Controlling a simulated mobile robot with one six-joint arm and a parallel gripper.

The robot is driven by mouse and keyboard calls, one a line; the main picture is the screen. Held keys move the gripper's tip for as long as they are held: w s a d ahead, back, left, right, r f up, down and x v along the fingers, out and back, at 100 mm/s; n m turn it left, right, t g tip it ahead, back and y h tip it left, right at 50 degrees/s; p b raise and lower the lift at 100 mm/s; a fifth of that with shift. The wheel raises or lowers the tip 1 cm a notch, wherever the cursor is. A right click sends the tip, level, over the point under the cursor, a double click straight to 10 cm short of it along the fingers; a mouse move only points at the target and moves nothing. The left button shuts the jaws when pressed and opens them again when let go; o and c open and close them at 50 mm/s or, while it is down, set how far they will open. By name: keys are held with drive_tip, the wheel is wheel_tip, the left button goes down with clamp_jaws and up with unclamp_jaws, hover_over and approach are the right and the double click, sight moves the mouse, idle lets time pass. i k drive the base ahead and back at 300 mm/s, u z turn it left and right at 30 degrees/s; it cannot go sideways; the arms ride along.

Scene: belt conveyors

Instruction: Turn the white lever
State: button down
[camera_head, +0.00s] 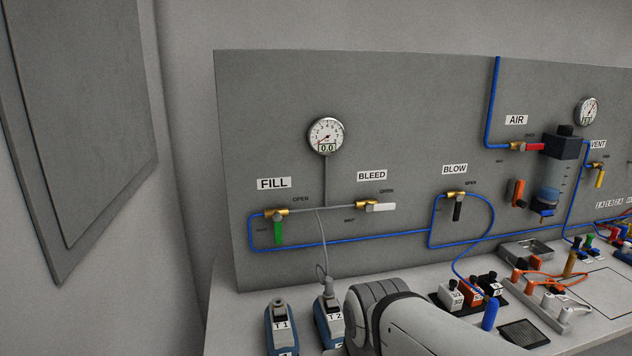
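The white lever (382,207) is on the brass valve (362,204) under the BLEED label (371,175) on the grey panel. It points to the right, roughly level, in line with the pipe. Small OPEN and SHUT marks sit near it, OPEN above right and SHUT below left. My grey arm (420,325) shows at the bottom middle, in front of the bench and below the lever. My gripper is outside the view.
A green lever (278,232) hangs down at FILL and a black lever (457,210) hangs down at BLOW. A round gauge (325,136) sits above. Blue hoses cross the panel. Tools T1 (282,327) and T2 (328,316) stand on the bench.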

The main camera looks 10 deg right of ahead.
sight(369, 207)
drive_tip(key=u, duration=0.85)
drive_tip(key=k, duration=0.85)
drive_tip(key=z, duration=0.75)
drive_tip(key=i, duration=1)
drive_tip(key=z, duration=0.05)
